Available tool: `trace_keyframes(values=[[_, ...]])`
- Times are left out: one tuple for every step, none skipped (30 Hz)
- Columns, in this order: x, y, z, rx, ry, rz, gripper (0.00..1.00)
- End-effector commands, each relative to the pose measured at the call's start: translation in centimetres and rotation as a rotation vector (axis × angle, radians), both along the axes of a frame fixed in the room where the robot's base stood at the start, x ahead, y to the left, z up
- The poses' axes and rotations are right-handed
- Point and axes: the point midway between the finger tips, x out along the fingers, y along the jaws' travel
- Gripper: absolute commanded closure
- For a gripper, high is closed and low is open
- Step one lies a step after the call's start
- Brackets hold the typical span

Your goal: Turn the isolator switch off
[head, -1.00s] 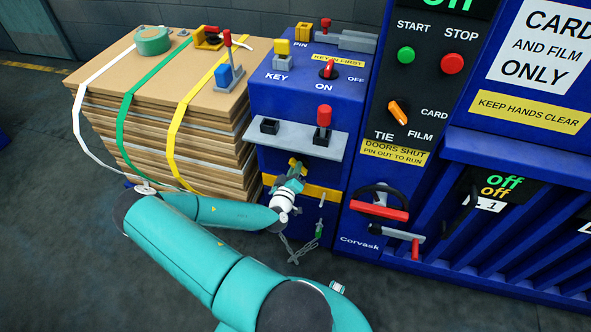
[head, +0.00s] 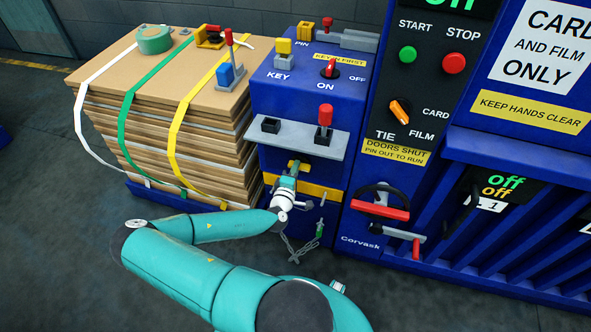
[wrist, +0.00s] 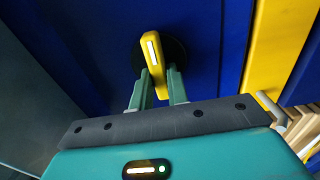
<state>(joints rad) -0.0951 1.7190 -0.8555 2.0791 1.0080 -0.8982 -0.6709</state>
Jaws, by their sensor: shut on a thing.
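A yellow rotary handle on a round black base, which looks like the isolator switch, is on the blue cabinet's front in the wrist view (wrist: 151,48); in the head view (head: 299,167) it shows partly, below the grey shelf. My gripper (head: 292,179) is at this handle. In the wrist view my gripper's (wrist: 160,88) green fingers are on both sides of the handle's near end, shut on it. The handle stands slightly slanted in the wrist view. Its labels, if any, are not visible.
Above, a grey shelf (head: 290,139) with a red-topped lever (head: 325,116) juts out. A red knob (head: 330,68) marked ON and OFF is on the cabinet top. A chain with a green-tagged piece (head: 320,229) hangs below right. Strapped cardboard (head: 150,120) stands left.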

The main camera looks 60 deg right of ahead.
Motion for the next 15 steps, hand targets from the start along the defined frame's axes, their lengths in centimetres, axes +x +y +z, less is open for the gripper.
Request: trace_keyframes(values=[[-0.13, 0.09, -0.14, 0.001, 0.012, -0.002, 1.00], [-0.13, 0.09, -0.14, 0.000, 0.016, -0.002, 1.00], [-0.14, 0.10, -0.14, 0.000, 0.022, -0.002, 1.00], [-0.13, 0.09, -0.14, -0.001, 0.025, -0.002, 1.00], [-0.14, 0.10, -0.14, -0.001, 0.028, -0.002, 1.00], [-0.13, 0.09, -0.14, -0.003, 0.030, -0.002, 1.00], [-0.13, 0.09, -0.14, -0.002, 0.032, -0.002, 1.00], [-0.15, 0.10, -0.14, -0.002, 0.033, -0.002, 1.00], [-0.15, 0.10, -0.14, -0.002, 0.033, -0.002, 1.00], [-0.15, 0.10, -0.14, -0.002, 0.033, -0.002, 1.00], [-0.15, 0.10, -0.14, -0.002, 0.033, -0.002, 1.00], [-0.15, 0.10, -0.14, -0.002, 0.033, -0.002, 1.00], [-0.15, 0.10, -0.14, -0.002, 0.033, -0.002, 1.00], [-0.15, 0.10, -0.14, -0.002, 0.033, -0.002, 1.00], [-0.16, 0.10, -0.14, -0.002, 0.033, -0.002, 1.00]])
